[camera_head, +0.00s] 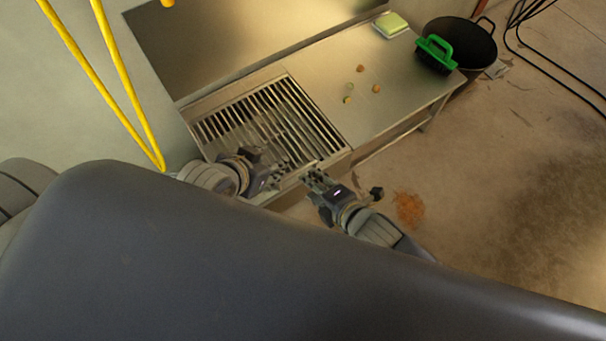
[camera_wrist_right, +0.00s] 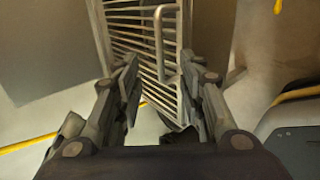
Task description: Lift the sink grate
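The sink grate (camera_head: 268,112) is a frame of metal bars lying over the sink in the steel counter. My left gripper (camera_head: 266,176) is over the near left part of the grate; whether its fingers are open or touch the bars is unclear. My right gripper (camera_head: 312,175) is at the near edge of the grate. In the right wrist view, my right gripper (camera_wrist_right: 162,72) has its fingers apart with nothing held between them. The grate (camera_wrist_right: 140,22) shows beyond the fingers, with a looped metal handle (camera_wrist_right: 159,42) in line with the gap.
On the steel counter (camera_head: 340,85) right of the grate lie several small food scraps (camera_head: 361,69), a green brush (camera_head: 435,53) and a yellow-green sponge (camera_head: 391,24). A black pan (camera_head: 470,42) is beyond the counter's end. Yellow tubing (camera_head: 85,60) hangs at left. The floor at right is mostly clear.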

